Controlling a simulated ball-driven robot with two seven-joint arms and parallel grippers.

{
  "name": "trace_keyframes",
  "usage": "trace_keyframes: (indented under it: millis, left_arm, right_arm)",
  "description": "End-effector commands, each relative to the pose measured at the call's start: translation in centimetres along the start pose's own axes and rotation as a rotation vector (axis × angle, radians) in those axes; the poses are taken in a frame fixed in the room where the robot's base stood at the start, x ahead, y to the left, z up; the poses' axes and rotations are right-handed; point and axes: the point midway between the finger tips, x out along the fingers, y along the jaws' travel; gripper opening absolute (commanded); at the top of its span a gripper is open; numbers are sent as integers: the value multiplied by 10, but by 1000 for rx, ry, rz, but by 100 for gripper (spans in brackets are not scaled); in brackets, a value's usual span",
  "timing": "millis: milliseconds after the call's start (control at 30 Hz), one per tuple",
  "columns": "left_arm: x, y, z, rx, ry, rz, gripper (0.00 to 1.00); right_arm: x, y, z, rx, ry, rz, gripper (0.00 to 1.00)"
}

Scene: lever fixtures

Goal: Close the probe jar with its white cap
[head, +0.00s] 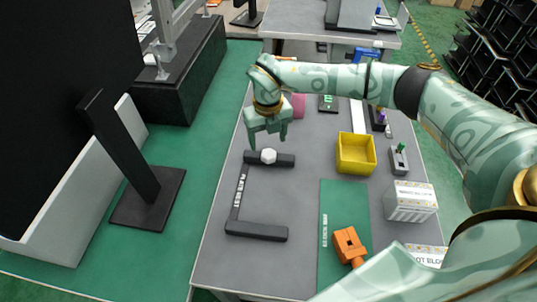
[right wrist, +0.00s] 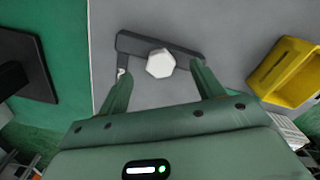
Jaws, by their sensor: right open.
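A white faceted cap (head: 268,156) sits on the upper bar of a dark C-shaped frame (head: 257,231) lying on the grey table. In the right wrist view the white cap (right wrist: 160,63) shows from above, roughly hexagonal, between the fingers. My right gripper (head: 268,142) is open and empty, just above the cap, fingers pointing down. The right wrist view shows its fingers (right wrist: 160,78) apart on either side of the cap, with no clear contact. I cannot tell whether a jar is under the cap; no separate probe jar is clear. My left gripper is not in view.
Right of the frame lie a green mat (head: 330,200), an orange block-like object (head: 349,243), a yellow bin (head: 343,154) and a white-grey box (head: 410,203). A pink object (head: 298,105) stands behind the gripper. The table inside the frame is clear.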

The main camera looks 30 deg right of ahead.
Motion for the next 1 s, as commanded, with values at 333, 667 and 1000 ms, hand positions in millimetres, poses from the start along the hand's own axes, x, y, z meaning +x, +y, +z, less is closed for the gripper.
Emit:
trace_keyframes:
  millis: [333, 667, 1000]
  left_arm:
    - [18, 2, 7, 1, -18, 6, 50]
    - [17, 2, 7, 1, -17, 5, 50]
    - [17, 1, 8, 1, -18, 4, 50]
  right_arm:
    - [46, 1, -2, 0, 2, -1, 67]
    - [44, 1, -2, 0, 1, 0, 56]
    - [44, 1, -2, 0, 1, 0, 19]
